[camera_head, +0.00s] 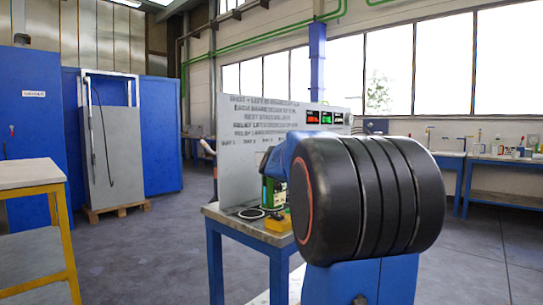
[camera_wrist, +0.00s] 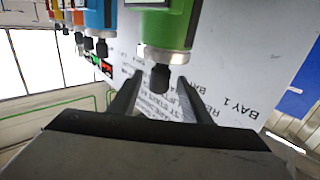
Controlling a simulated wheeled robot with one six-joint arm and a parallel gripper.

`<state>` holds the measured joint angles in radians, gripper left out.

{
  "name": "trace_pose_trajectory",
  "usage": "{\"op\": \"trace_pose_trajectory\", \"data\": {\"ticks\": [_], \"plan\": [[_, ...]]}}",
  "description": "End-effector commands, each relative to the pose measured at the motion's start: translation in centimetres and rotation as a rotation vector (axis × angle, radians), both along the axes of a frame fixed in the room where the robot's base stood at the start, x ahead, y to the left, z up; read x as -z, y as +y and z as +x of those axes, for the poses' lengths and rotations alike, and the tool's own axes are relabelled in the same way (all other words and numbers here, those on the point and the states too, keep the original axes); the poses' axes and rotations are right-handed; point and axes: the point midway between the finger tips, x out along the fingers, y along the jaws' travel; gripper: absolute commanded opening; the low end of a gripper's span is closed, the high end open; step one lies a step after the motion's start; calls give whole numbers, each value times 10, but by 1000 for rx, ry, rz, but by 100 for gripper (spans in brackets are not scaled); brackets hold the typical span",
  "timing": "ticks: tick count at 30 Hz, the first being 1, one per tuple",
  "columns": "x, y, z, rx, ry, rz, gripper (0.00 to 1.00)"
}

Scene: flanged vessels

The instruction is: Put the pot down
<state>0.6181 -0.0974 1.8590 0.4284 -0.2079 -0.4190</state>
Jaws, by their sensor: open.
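My gripper (camera_wrist: 161,80) is open, with one finger on each side of the black knob. I cannot tell whether either finger touches it. In the head view, a green pot (camera_head: 270,190) stands partly hidden on the workbench (camera_head: 236,228); my arm covers much of that area. My gripper is hidden there.
A blue vessel (camera_wrist: 98,18) and orange and red ones show in the wrist view's upper left. A grey lettered panel (camera_head: 238,140) with displays stands at the bench's back. A black ring (camera_head: 250,213) and yellow object (camera_head: 279,223) lie on the bench. A yellow-legged table (camera_head: 30,172) stands left.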

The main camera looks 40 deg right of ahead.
Motion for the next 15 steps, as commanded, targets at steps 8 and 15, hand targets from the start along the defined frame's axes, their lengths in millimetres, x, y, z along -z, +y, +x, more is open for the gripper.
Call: {"op": "trace_pose_trajectory", "data": {"ticks": [8, 15], "plan": [[-1, 26, -30, 0, -1, -1, 44], [0, 34, -40, 0, 0, 0, 44]]}}
